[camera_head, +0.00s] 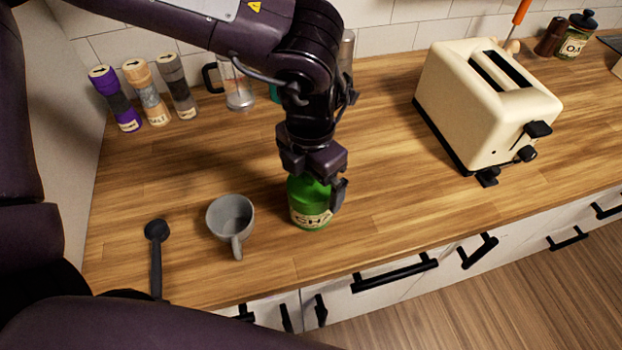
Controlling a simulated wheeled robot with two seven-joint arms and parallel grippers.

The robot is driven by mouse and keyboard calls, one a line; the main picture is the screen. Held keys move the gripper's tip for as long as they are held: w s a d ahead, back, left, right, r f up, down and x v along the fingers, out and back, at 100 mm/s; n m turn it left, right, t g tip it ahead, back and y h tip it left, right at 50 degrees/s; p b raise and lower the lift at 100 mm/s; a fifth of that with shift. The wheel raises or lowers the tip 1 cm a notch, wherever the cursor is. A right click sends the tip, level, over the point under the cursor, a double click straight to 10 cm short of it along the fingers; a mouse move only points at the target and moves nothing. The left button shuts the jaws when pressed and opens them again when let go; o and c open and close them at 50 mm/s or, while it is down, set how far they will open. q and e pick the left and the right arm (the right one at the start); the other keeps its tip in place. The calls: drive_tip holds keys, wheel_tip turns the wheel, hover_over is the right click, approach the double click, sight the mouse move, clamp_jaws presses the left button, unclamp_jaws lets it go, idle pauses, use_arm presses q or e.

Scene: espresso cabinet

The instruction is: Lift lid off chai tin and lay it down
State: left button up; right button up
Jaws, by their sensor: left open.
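The green chai tin (308,214) stands upright on the wooden counter, near its front edge, with a pale label facing me. My left gripper (314,184) is directly over the tin, pointing down, with its fingers open around the top of it. One finger shows at the right side of the tin. The gripper hides most of the tin's top, so I cannot make out the lid clearly or tell whether the fingers touch it. My right gripper is not in view.
A grey mug (231,216) stands left of the tin, with a dark scoop (156,250) farther left. Several grinders (150,97) and a glass press (237,88) stand at the back. A cream toaster (480,105) is at the right. The counter (400,205) is clear between tin and toaster.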

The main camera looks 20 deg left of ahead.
use_arm(q)
drive_tip(key=shift+c, duration=0.3)
drive_tip(key=c, duration=1.2)
drive_tip(key=shift+r, duration=0.1)
